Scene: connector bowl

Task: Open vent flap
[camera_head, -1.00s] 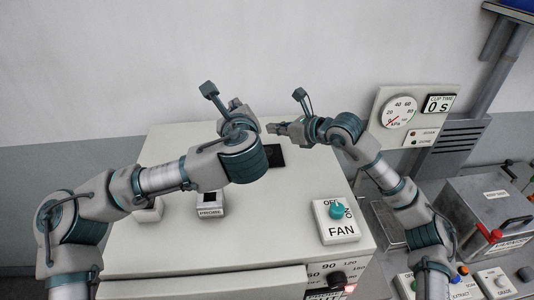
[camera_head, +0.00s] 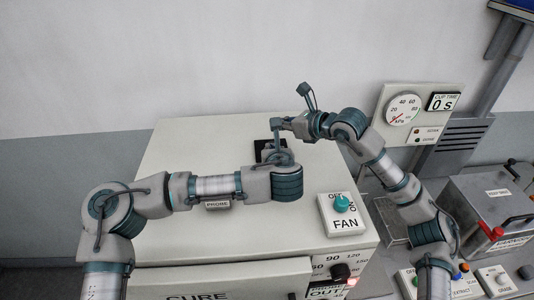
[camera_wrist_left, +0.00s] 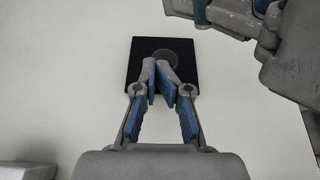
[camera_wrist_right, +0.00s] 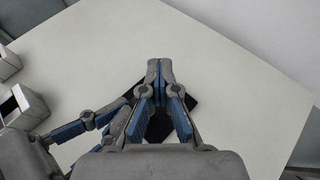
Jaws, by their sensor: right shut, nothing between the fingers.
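The vent is a black square (camera_head: 262,146) on top of the pale cabinet, partly hidden by my arms. In the left wrist view the square (camera_wrist_left: 183,70) shows a dark grey round disc (camera_wrist_left: 166,58). My left gripper (camera_wrist_left: 157,66) is over the square, its tips near the disc; touch cannot be told. Its tips are close together with the pads splayed behind them, so its jaw state is unclear. My right gripper (camera_wrist_right: 159,66) is shut and empty above the cabinet top beside the left one. The black square (camera_wrist_right: 187,105) is partly behind its fingers.
The cabinet top (camera_head: 190,140) is mostly clear. A gauge panel (camera_head: 408,115) stands behind right. A grey metal box (camera_head: 490,207) is at the right.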

